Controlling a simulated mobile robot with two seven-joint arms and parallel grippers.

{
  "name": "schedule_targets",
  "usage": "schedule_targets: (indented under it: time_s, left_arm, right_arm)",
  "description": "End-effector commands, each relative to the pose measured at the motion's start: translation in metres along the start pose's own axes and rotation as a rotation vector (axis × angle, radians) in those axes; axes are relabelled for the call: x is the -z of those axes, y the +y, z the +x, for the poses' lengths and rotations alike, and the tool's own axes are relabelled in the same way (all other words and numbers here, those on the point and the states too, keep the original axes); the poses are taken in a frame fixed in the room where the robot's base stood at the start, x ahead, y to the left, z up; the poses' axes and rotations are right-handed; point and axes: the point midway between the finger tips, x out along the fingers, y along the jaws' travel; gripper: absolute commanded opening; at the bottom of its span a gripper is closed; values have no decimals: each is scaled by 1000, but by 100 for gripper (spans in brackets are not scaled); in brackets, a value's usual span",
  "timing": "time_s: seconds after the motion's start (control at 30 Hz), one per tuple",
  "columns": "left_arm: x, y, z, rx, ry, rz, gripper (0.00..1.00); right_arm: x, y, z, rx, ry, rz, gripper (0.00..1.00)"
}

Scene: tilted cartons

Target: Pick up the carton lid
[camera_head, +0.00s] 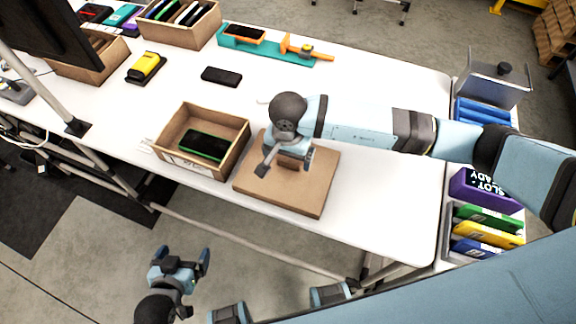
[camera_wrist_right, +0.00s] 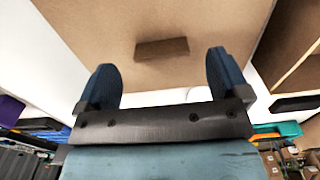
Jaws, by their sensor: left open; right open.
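The carton lid (camera_head: 300,198) is a flat brown board lying on the white table, just right of an open carton (camera_head: 240,153). A small brown block (camera_wrist_right: 162,48) stands on the lid's face as a handle. My right gripper (camera_head: 286,164) is over the lid, fingers apart. In the right wrist view, the right gripper's (camera_wrist_right: 160,75) blue fingers are open, with the handle block ahead between them; I cannot tell whether they touch. The arm hides part of the lid. My left gripper (camera_head: 181,262) is open and empty, low in front of the table.
The open carton holds a dark green-edged device (camera_head: 205,146). A black device (camera_head: 221,76), a yellow device (camera_head: 146,67) and a teal fixture (camera_head: 262,48) lie behind. The table right of the lid is clear.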

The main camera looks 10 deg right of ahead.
Motion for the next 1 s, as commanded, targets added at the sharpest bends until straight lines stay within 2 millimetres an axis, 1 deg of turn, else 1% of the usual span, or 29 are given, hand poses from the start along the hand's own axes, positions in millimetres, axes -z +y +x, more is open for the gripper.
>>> schedule_targets:
  time_s: [0.03,0.1,0.2,0.3,0.47,0.5,0.53,0.57,0.6,0.67,0.7,1.0]
  left_arm:
    - [6,0,-4,0,0,0,100]
    - [8,0,-5,0,2,0,100]
    - [11,0,-6,0,5,0,100]
    - [12,0,-7,0,7,0,100]
    - [12,0,-6,0,8,0,100]
    - [12,0,-6,0,8,0,100]
    - [12,0,-6,0,8,0,100]
    - [12,0,-6,0,8,0,100]
    - [12,0,-6,0,8,0,100]
    - [12,0,-6,0,8,0,100]
    - [12,0,-6,0,8,0,100]
    - [12,0,-6,-1,7,0,100]
  right_arm:
    - [-1,0,6,-3,-4,2,94]
    - [0,0,18,-3,-4,1,94]
    - [0,-1,29,0,-3,1,94]
    - [0,-1,34,0,-1,1,94]
    - [1,-1,35,0,0,0,94]
    - [1,-1,35,0,0,0,91]
    - [1,-1,34,0,0,0,84]
    - [1,-1,34,0,0,0,78]
    - [1,-1,34,0,0,0,68]
    - [1,-1,34,0,0,0,55]
    - [1,-1,34,0,0,0,45]
    - [1,-1,34,1,0,0,44]
